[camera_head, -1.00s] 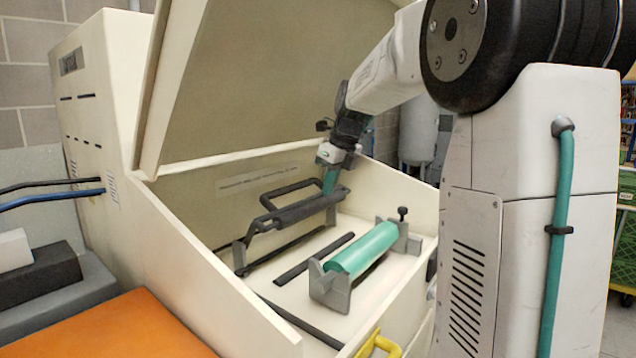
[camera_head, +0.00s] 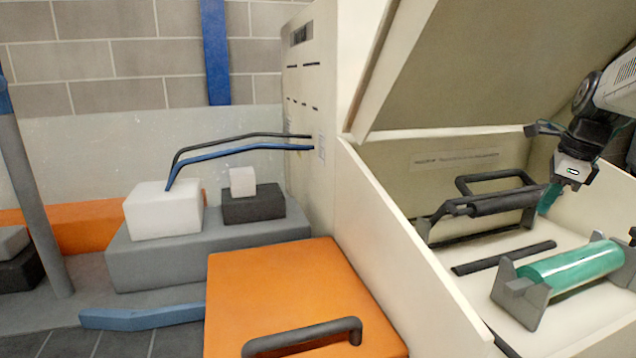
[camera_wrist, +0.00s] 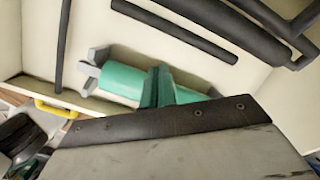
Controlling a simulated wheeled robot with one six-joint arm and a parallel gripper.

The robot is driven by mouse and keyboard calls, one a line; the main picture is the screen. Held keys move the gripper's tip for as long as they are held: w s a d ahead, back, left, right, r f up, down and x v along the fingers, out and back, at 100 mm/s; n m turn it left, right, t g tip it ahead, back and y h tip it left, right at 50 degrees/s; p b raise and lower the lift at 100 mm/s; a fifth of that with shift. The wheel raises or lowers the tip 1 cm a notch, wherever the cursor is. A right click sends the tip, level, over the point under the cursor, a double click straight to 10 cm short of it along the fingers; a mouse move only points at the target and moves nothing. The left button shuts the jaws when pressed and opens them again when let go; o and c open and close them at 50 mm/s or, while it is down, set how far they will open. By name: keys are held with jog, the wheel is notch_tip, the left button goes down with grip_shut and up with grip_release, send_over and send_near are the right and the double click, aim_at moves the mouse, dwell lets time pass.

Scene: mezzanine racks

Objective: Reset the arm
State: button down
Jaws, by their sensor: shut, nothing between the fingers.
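My arm reaches in from the right of the head view, into a cream machine with its lid raised (camera_head: 470,70). My gripper (camera_head: 548,200) points down beside the right end of a dark bar with a handle (camera_head: 490,203). I cannot tell whether it touches the bar. In the wrist view the teal fingers of my gripper (camera_wrist: 158,88) are together and empty. A green cylinder (camera_head: 572,268) lies in grey cradles inside the machine; it also shows behind the fingers in the wrist view (camera_wrist: 118,82).
The machine's side wall (camera_head: 400,230) stands left of the arm. A loose dark rod (camera_head: 503,257) lies on the machine floor. An orange box with a dark handle (camera_head: 280,285) is at front. Blocks (camera_head: 165,210) and cables stand at left. A yellow handle (camera_wrist: 55,108) shows in the wrist view.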

jog(key=s+a+f+n, duration=0.2)
jog(key=s+a+n, duration=0.4)
jog(key=s+n, duration=0.2)
jog(key=s+a+f+n+g, duration=0.1)
jog(key=s+a+f+n, duration=0.2)
jog(key=s+a+n, duration=0.4)
jog(key=s+a+f+n+g+h, duration=0.1)
jog(key=s+a+f+n, duration=0.1)
jog(key=s+a+n, duration=0.4)
jog(key=shift+s+a+f+n, duration=0.1)
jog(key=shift+s+f+n, duration=0.1)
jog(key=shift+s+n, duration=1.05)
jog(key=shift+s+a+f+n, duration=0.15)
jog(key=shift+s+n, duration=0.5)
jog(key=shift+s, duration=1.2)
jog(key=shift+s+a+r+n+t, duration=0.3)
jog(key=shift+s+a+n+t, duration=0.1)
jog(key=shift+s+a, duration=0.25)
jog(key=shift+w, duration=0.1)
